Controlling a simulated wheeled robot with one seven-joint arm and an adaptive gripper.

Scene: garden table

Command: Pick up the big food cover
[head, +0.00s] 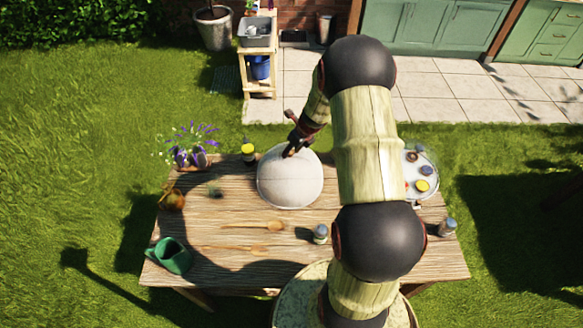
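The big food cover (289,184) is a pale, whitish dome standing on the wooden table (218,222), near the middle of its back half. My gripper (292,150) is dark and small in the head view, at the upper part of the dome, near its top. It overlaps the cover in the picture, and I cannot tell whether it touches it. The fingers are too small to show whether they are open or closed on anything. Any knob on top of the cover is hidden by the gripper.
A yellow-topped jar (249,153) stands close left of the cover. Purple flowers (190,146), an orange-brown pot (172,199) and a green watering can (170,256) are farther left. A round tray (425,166) sits right, partly behind my arm.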

